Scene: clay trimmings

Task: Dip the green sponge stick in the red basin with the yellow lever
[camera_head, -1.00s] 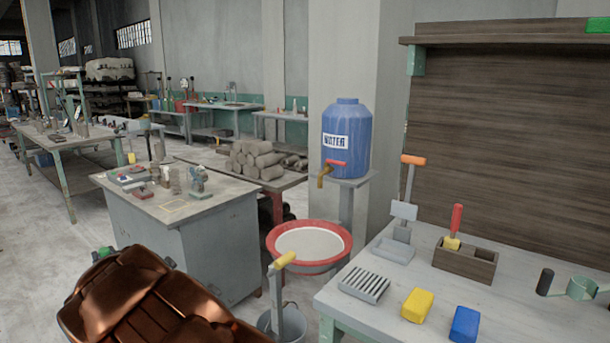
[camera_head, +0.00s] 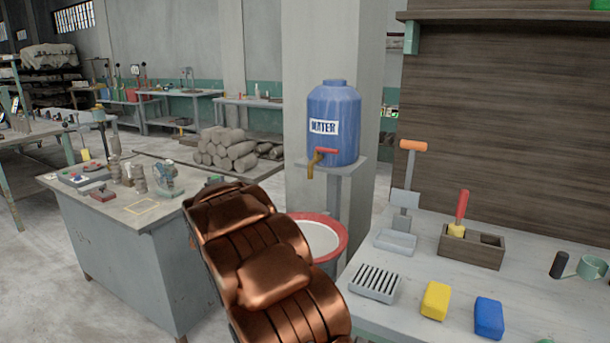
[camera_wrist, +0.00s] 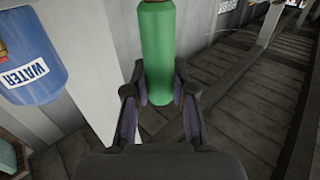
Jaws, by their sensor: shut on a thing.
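In the wrist view my gripper (camera_wrist: 160,95) is shut on the green sponge stick (camera_wrist: 158,50), with a finger on each side of its green body. The stick's upper end runs out of that frame. In the head view my copper-coloured arm hides the gripper. The red basin (camera_head: 340,250) stands below the water tank's tap, its left and front parts covered by my arm. Pale content shows inside its red rim. The yellow lever is hidden behind my arm in the head view and does not show in the wrist view.
A blue water tank (camera_head: 333,125) with a red-handled tap stands on a grey stand behind the basin. A grey cabinet (camera_head: 120,250) is at left. At right, a workbench (camera_head: 395,318) holds a slatted tray, yellow and blue blocks and a wooden box (camera_head: 471,252).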

